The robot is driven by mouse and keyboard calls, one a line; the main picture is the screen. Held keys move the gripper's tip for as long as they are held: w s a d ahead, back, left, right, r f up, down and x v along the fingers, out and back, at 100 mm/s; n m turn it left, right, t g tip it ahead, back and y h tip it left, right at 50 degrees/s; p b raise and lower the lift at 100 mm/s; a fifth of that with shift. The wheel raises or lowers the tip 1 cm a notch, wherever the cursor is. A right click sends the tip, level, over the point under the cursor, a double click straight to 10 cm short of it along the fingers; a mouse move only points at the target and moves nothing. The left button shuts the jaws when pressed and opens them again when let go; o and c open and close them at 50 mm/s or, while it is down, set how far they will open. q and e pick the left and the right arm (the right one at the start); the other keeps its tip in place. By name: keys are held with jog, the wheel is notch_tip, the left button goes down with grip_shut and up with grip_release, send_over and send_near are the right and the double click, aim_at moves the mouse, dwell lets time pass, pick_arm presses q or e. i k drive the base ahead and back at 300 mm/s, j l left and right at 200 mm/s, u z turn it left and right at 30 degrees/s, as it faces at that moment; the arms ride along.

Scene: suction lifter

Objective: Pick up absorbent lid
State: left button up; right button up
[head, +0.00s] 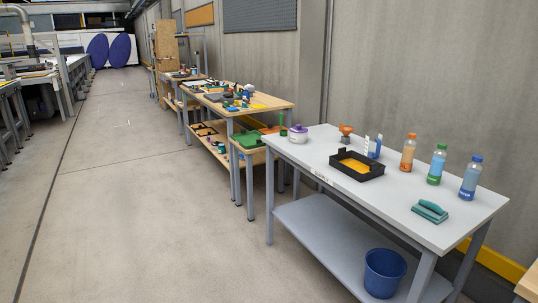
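I cannot tell for certain which item is the absorbent lid. On the grey table (318,190) at the right stands a round white pot with a purple top (298,134), at the far left corner. A black open tray (372,175) with a yellow-orange bottom lies near the front edge. A teal handled tool (430,211) lies toward the near right end. An orange knob-shaped item (346,130) stands behind the tray, beside small blue and white upright items (372,147). Neither of my grippers is in view.
Three bottles, with orange (408,153), green (437,165) and blue (471,179) caps, stand along the table's back right. A blue bin (385,273) sits on the lower shelf. A cluttered wooden table (270,104) stands beyond. The floor (150,190) at left is clear.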

aim_at(298, 129)
jog(key=i, duration=1.6)
jog(key=i+j+z, duration=0.1)
jog(key=i+z, duration=0.15)
jog(key=i, duration=0.25)
jog(key=i+j+z, duration=0.15)
jog(key=i+z, duration=0.15)
jog(key=i, duration=0.2)
jog(key=i+j+z, duration=0.25)
jog(key=i, duration=0.25)
